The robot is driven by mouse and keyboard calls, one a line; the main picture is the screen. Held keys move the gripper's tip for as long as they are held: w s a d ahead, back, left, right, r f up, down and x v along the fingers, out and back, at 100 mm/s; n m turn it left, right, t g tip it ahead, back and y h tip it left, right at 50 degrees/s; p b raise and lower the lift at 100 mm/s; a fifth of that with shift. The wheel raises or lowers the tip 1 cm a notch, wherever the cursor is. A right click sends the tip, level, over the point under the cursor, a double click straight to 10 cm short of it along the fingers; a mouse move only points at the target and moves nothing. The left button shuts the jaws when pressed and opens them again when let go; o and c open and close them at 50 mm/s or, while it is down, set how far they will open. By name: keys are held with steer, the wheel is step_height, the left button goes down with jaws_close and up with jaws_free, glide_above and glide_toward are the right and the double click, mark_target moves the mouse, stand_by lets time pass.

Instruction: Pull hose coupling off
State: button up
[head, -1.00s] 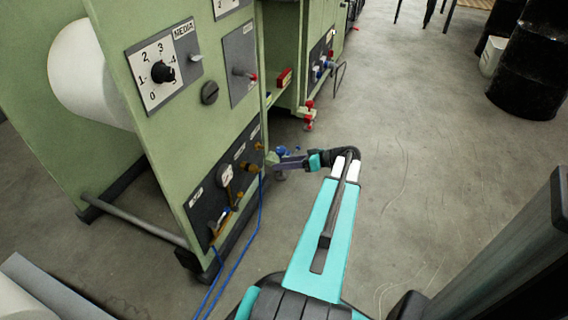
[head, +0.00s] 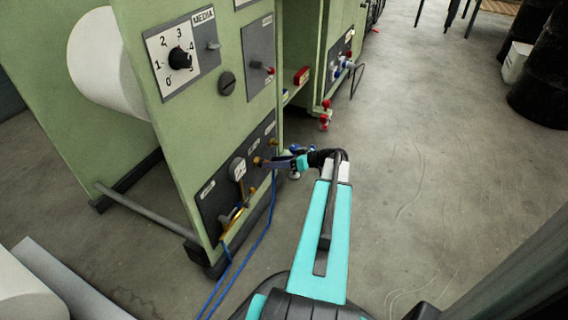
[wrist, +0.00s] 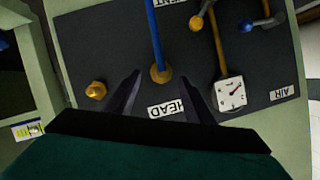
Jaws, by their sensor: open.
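The brass hose coupling (wrist: 160,74) sits on the dark panel (wrist: 75,40) above the upside-down HEAD label, with a blue hose (wrist: 153,30) running from it. My gripper (wrist: 161,82) is open, its two dark fingers on either side of the coupling in the wrist view. I cannot tell whether they touch it. In the head view my gripper (head: 270,163) reaches the panel from the right, and the coupling (head: 257,161) shows at its tips. The blue hose (head: 265,232) hangs down towards the floor there.
A bare brass fitting (wrist: 95,90) and a pressure gauge (wrist: 231,93) flank the coupling. Brass lines and a blue-handled valve (wrist: 250,24) are close by. A white roll (head: 97,60) is on the green machine (head: 135,85). Open concrete floor (head: 420,200) lies right; black drums stand far right.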

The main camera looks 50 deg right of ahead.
steer(key=shift+b+x, duration=0.5)
steer(key=shift+x, duration=1.5)
steer(key=shift+c, duration=0.2)
steer(key=c, duration=1.2)
steer(key=shift+o, duration=0.2)
steer(key=shift+s, duration=0.1)
steer(key=shift+s+d+b, duration=0.2)
steer(key=shift+s+d, duration=0.05)
steer(key=shift+s, duration=0.7)
steer(key=shift+s+d+b, duration=0.15)
steer(key=shift+s+d, duration=0.05)
steer(key=shift+s, duration=0.75)
steer(key=shift+s+d+b, duration=0.2)
steer(key=shift+s+d, duration=0.05)
steer(key=shift+s, duration=0.7)
steer(key=shift+s, duration=0.1)
steer(key=s+d+b, duration=0.1)
steer(key=s+d, duration=0.1)
steer(key=s, duration=0.6)
steer(key=shift+s, duration=0.25)
